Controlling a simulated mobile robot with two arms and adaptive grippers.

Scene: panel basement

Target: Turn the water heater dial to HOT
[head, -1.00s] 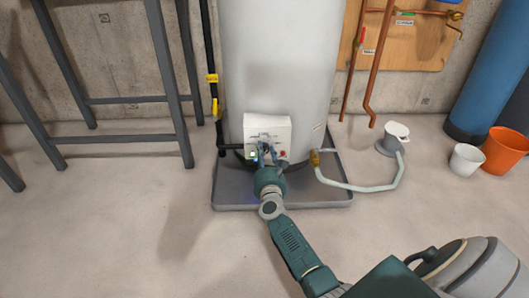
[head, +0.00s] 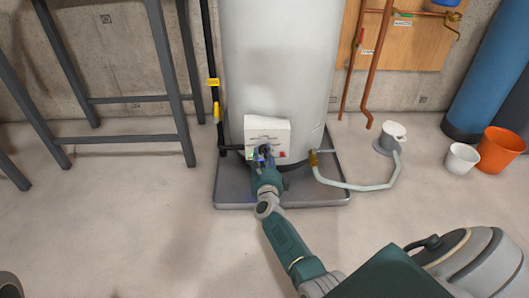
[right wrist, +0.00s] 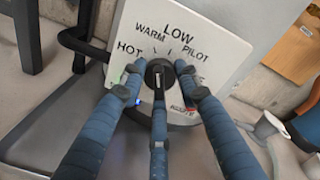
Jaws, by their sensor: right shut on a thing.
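The water heater (head: 280,60) is a tall pale cylinder with a white control panel (head: 275,124) low on its front. In the right wrist view the panel (right wrist: 208,62) reads HOT, WARM, LOW and PILOT in an arc above the black dial (right wrist: 158,74). My right gripper (head: 264,155) is at the panel. In the right wrist view its blue fingers (right wrist: 158,88) are around the dial and shut on it. They hide part of the dial, and I cannot tell clearly which word it points at. My left gripper is not in view.
The heater stands in a grey drip tray (head: 325,192). A white bucket (head: 463,158) and an orange bucket (head: 500,150) stand farther right. Grey metal legs (head: 170,70) stand left.

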